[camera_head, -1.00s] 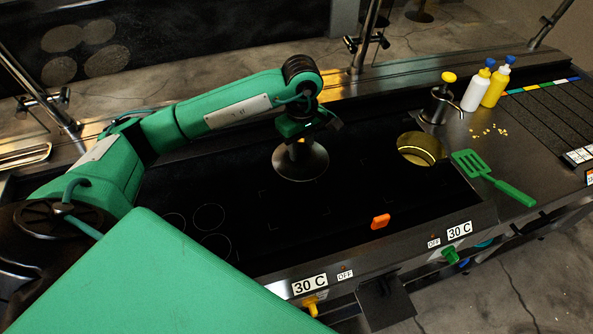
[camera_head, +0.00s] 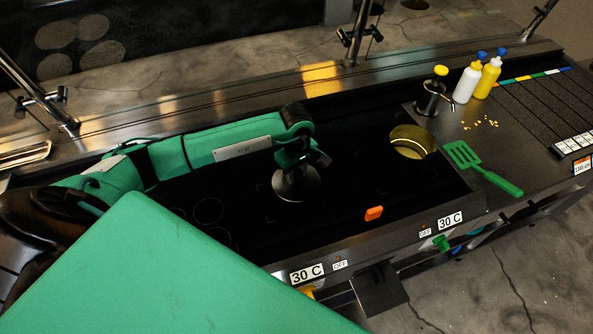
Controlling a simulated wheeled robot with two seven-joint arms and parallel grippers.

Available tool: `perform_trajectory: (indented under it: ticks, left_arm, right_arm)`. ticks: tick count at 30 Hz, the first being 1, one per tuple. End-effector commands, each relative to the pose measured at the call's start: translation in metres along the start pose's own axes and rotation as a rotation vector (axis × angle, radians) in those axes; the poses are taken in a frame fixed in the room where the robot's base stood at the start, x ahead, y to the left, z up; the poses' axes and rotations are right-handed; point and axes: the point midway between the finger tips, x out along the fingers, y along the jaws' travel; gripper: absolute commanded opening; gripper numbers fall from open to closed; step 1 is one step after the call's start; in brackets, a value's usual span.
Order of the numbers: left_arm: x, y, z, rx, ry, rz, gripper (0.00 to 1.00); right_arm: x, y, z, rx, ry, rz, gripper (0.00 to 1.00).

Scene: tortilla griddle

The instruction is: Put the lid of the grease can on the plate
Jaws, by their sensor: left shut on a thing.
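The lid (camera_head: 297,187) is a dark metallic disc over the black griddle plate (camera_head: 340,170), near its middle. My left gripper (camera_head: 294,164) is above the lid and shut on its knob, which my gripper mostly hides. The lid looks low over the plate; I cannot tell whether it touches. The grease can (camera_head: 412,142) shows as a round, uncovered opening with a yellow inside, right of the lid. My right gripper is not in view.
An orange piece (camera_head: 373,213) lies at the plate's front edge. A green spatula (camera_head: 483,170) lies to the right. A metal pump pot (camera_head: 432,98), a white bottle (camera_head: 467,83) and a yellow bottle (camera_head: 489,78) stand at the back right. The plate around the lid is mostly clear.

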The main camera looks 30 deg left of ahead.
Motion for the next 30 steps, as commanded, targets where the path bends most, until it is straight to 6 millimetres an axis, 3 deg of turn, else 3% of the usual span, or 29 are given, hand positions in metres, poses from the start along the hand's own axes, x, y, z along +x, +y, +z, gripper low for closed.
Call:
perform_trajectory:
  ticks: [5,6,9,21,22,30]
  left_arm:
    - [0.004,0.000,0.000,0.000,0.000,0.000,0.07]
    - [0.003,0.000,0.000,0.000,0.000,0.000,0.35]
    - [0.002,0.000,0.000,0.000,0.000,0.000,0.53]
    - [-0.003,0.000,0.000,-0.001,0.000,0.000,0.53]
    - [-0.005,0.001,-0.001,0.000,0.001,0.002,0.53]
    - [-0.059,0.002,-0.001,0.001,0.004,0.006,0.53]
  right_arm:
    - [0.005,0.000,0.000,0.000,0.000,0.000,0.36]
    - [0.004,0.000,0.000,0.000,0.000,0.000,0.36]
    - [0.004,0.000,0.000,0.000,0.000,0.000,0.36]
    - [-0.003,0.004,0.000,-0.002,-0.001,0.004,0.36]
    - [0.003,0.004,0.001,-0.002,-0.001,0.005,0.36]
    - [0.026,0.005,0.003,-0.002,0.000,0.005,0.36]
